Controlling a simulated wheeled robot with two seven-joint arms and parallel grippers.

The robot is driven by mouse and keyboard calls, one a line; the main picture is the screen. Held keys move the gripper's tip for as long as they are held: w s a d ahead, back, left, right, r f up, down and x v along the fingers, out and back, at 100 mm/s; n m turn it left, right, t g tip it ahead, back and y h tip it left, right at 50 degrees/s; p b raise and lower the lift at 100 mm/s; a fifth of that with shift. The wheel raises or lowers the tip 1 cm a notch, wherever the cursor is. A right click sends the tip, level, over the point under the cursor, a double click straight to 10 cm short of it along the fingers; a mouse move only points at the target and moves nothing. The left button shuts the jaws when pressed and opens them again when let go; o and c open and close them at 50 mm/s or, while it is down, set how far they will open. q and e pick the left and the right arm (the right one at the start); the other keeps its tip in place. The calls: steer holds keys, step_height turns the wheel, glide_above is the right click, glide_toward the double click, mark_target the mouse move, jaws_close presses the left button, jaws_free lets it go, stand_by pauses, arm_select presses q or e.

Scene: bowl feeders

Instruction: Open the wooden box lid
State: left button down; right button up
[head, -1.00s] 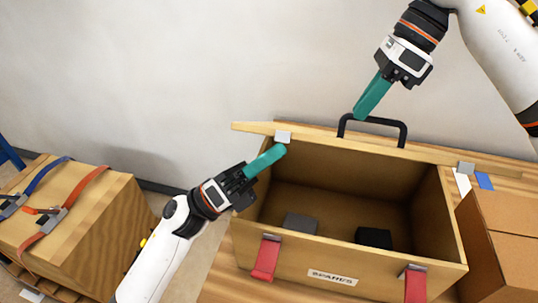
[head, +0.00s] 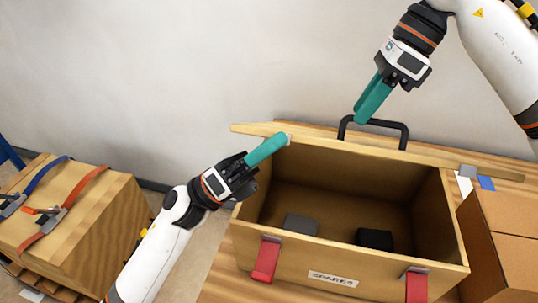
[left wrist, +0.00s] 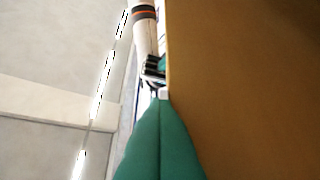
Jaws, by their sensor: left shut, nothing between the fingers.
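The wooden box (head: 345,262) stands open on a wooden surface, with a "SPARES" label and two red latches on its front. Its lid (head: 440,155) stands raised at the back, seen nearly edge-on, with a black handle (head: 403,135) behind its edge. My left gripper (head: 284,138) is shut and empty, its teal tips at the lid's edge near the left end; contact is unclear. In the left wrist view the lid (left wrist: 245,90) fills the right side beside the teal fingers (left wrist: 160,120). My right gripper (head: 361,118) hangs by the handle, fingers together, apparently empty.
A grey block (head: 300,224) and a black block (head: 374,239) lie inside the box. A cardboard box (head: 505,235) stands close on the right. A strapped wooden crate (head: 85,225) stands at left. A plain wall (head: 150,80) is behind.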

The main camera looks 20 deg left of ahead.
arm_select(q)
steer(key=shift+w+a+f, duration=0.1)
steer(key=shift+w+f, duration=0.2)
arm_select(e)
steer(key=shift+r, duration=0.15)
